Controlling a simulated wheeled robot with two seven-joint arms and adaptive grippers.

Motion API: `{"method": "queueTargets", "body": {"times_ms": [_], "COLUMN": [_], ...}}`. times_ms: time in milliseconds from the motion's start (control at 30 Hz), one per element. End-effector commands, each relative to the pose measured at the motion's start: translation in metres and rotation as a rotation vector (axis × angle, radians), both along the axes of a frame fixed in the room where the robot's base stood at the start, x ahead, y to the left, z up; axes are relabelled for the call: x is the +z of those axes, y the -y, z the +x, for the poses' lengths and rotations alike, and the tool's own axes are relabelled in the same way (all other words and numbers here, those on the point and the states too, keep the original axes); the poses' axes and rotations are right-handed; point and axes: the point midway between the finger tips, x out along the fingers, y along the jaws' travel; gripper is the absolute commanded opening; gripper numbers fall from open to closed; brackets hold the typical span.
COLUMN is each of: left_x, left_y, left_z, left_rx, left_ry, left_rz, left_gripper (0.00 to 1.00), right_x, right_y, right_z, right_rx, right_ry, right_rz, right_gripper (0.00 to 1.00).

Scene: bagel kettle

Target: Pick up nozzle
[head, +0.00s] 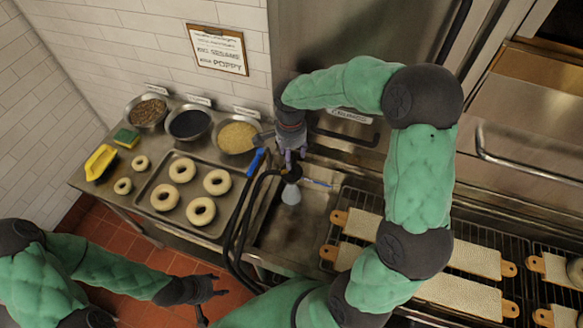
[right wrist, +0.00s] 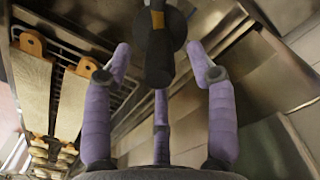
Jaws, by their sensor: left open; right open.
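The nozzle (head: 291,175) is a dark spray head above the metal sink basin (head: 268,232), with a pale cone, perhaps spray, below it. In the right wrist view the black nozzle (right wrist: 160,58) has a yellow band and a round dark disc behind it. My right gripper (head: 293,158) is just above the nozzle, open, its purple fingers pointing down. In the right wrist view its fingers (right wrist: 160,75) stand apart around the nozzle; contact cannot be told. My left gripper (head: 212,296) is open and empty at the lower left, over the floor.
A black hose (head: 240,225) loops beside the basin. A blue-handled tool (head: 256,162) lies near the right gripper. Boards (head: 362,224) lie on racks at right.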

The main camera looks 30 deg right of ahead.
Motion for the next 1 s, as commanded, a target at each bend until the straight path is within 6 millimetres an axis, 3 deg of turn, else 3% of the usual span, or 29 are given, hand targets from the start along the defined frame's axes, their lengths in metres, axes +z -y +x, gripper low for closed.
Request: {"method": "queueTargets", "body": {"times_ms": [133, 400, 467, 600, 633, 1000], "left_x": [-0.0019, -0.0017, -0.0017, -0.0017, -0.0017, -0.0015], "left_y": [0.0, 0.0, 0.0, 0.0, 0.0, 0.0], "left_z": [0.0001, 0.0, 0.0, 0.0, 0.0, 0.0], "left_rx": [0.0, 0.0, 0.0, 0.0, 0.0, 0.0], "left_ry": [0.0, 0.0, 0.0, 0.0, 0.0, 0.0], "left_rz": [0.0, 0.0, 0.0, 0.0, 0.0, 0.0], "left_gripper": [0.5, 0.5, 0.5, 0.5, 0.5, 0.5], "right_x": [-0.0142, -0.0162, -0.0162, -0.0162, -0.0162, -0.0144], "right_y": [0.0, -0.0002, -0.0002, -0.0003, -0.0003, -0.0002], "right_z": [-0.0008, -0.0006, -0.0006, -0.0008, -0.0008, -0.0003], "right_rx": [0.0, 0.001, 0.001, 0.001, 0.001, 0.001], "right_ry": [0.0, 0.002, 0.001, 0.001, 0.001, 0.002], "right_rz": [0.0, 0.001, 0.0, 0.0, 0.0, 0.001], "right_gripper": [0.57, 0.57, 0.43, 0.04, 0.0, 0.0]}}
